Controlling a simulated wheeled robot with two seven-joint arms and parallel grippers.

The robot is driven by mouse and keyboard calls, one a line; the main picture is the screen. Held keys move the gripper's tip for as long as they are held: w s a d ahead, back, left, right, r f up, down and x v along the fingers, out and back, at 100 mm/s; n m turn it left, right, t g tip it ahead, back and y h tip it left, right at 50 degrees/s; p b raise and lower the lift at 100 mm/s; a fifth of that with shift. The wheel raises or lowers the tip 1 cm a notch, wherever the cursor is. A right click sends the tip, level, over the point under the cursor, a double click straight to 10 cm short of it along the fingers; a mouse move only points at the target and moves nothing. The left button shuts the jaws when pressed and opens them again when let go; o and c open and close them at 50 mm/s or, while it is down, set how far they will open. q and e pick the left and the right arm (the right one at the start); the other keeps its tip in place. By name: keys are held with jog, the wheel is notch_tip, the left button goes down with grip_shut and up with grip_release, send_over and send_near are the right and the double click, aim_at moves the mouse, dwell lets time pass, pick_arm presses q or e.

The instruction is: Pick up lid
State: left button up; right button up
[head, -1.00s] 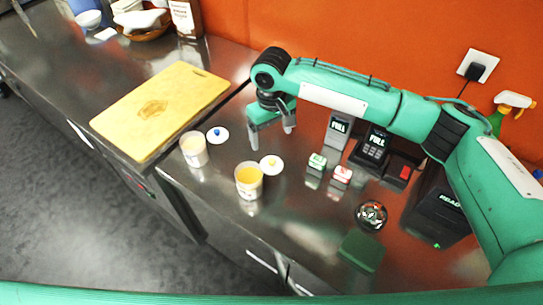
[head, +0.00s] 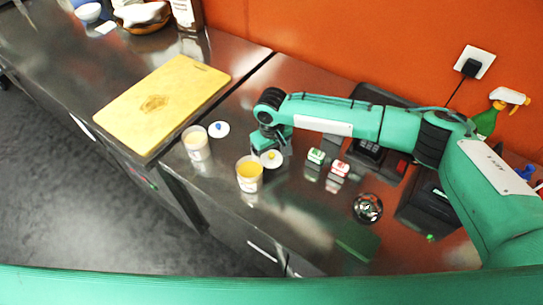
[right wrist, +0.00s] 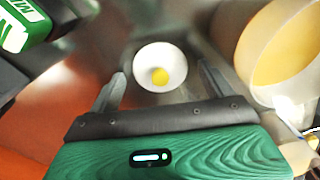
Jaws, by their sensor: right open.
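A white lid with a yellow knob (head: 271,159) lies on the steel counter beside the cup of yellow contents (head: 249,175). My right gripper (head: 272,147) is low over the counter at this lid, partly hidden under its arm. In the right wrist view the lid (right wrist: 159,66) shows just ahead of and between the two spread fingers, and nothing is held. A second white lid with a blue knob (head: 218,129) lies beside the other cup (head: 196,144), which has pale contents. My left gripper is not in view.
The yellow cup (right wrist: 285,50) stands close to the right finger in the wrist view. A green-and-white box (head: 316,156) and a red-and-white box (head: 339,168) stand right of the lid. A cutting board (head: 165,100) lies at the left; card terminals stand behind.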

jog(key=c, duration=1)
